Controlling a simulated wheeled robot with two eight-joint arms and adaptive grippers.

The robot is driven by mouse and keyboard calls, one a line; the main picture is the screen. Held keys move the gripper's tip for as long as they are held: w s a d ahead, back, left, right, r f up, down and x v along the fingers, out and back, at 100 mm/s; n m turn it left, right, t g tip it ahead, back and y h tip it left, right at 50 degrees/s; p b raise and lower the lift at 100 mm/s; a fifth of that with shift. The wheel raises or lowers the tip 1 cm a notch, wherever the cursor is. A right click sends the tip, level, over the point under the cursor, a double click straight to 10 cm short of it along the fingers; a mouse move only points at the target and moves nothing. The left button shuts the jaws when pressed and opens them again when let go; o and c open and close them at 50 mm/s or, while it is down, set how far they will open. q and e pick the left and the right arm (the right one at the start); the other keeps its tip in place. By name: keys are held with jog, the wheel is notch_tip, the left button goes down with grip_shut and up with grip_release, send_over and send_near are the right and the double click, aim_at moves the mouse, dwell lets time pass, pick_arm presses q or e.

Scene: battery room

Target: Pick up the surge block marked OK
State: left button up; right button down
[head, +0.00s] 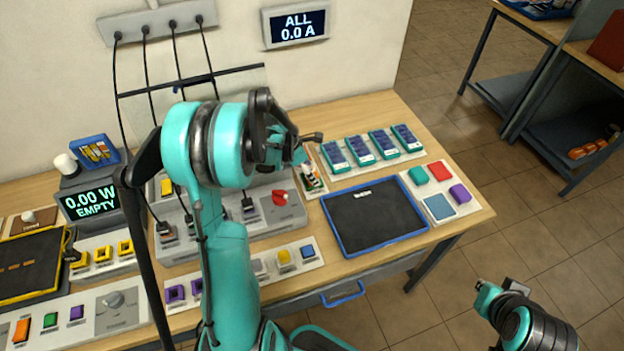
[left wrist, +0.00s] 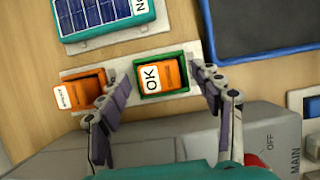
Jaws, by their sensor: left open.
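The surge block marked OK (left wrist: 172,74) is orange with a white label and sits in a green-framed slot (left wrist: 191,87) in the left wrist view. A second orange block (left wrist: 88,91) sits left of it; its small label is hard to read. My left gripper (left wrist: 160,82) is open, with one finger on each side of the OK block and the left finger between the two blocks. I cannot tell whether the fingers touch it. In the head view my left gripper (head: 302,150) is over the block holder (head: 313,184), partly hiding it. My right gripper (head: 490,297) is at lower right, away from the bench.
Several blue-celled modules (head: 387,144) stand behind right of the holder. A dark blue-rimmed tray (head: 374,215) lies to its right. A grey panel with a red knob (head: 280,197) is in front left. Cables hang from the wall bar at left.

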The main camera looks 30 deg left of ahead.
pick_arm(q)
jog(key=shift+x, duration=0.9)
jog(key=shift+r, duration=0.15)
jog(key=shift+c, duration=0.7)
jog(key=c, duration=1.2)
